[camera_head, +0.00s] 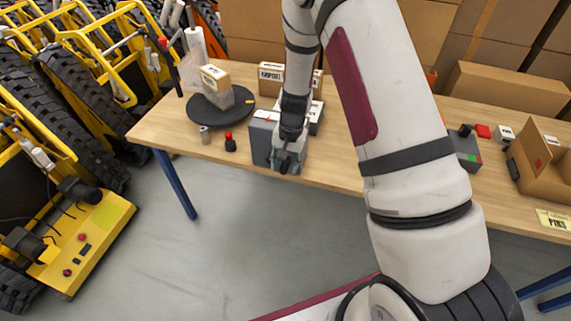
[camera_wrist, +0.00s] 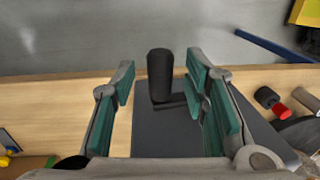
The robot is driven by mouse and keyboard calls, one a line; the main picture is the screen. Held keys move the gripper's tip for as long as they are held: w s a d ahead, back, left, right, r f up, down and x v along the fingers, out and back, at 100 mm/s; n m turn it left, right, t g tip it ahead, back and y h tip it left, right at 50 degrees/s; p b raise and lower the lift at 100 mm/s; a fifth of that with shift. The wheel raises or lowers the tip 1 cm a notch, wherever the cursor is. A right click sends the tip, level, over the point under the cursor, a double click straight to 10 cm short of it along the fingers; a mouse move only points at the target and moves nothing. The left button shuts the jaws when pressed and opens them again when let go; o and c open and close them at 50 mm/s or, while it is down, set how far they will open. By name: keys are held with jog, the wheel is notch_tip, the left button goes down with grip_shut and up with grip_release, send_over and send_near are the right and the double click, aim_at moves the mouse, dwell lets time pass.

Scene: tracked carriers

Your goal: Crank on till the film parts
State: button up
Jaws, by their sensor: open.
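A dark grey box (camera_head: 259,141) stands at the table's front edge; its top also shows in the wrist view (camera_wrist: 160,138). A black crank handle (camera_wrist: 160,74) on it lies between my fingers. My gripper (camera_wrist: 160,88) is open around the handle, with a gap on the left; whether the right finger touches is unclear. In the head view my gripper (camera_head: 287,158) hides most of the crank. A cardboard box (camera_head: 215,87) with a white label stands on a black turntable (camera_head: 207,111). Translucent film (camera_head: 190,73) shows between it and a pale roll (camera_head: 196,44).
A small grey cylinder (camera_head: 205,135) and a red-topped black knob (camera_head: 230,143) stand left of the crank box. A labelled carton (camera_head: 271,75) is behind it. An open carton (camera_head: 545,165) is at the right. Yellow machines (camera_head: 75,235) stand left of the table (camera_head: 165,133).

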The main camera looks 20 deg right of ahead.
jog(key=shift+f, duration=0.3)
grip_shut()
jog(key=shift+w+a, duration=0.1)
jog(key=shift+a, duration=0.05)
jog(key=shift+w+a+r+g+h+b, duration=0.2)
jog(key=shift+g+h+b, duration=0.35)
jog(key=shift+b, duration=0.4)
jog(key=h, duration=0.1)
jog(key=r+g+h+b, duration=0.1)
jog(key=a+r+g+h+b, duration=0.1)
jog(key=shift+w, duration=0.25)
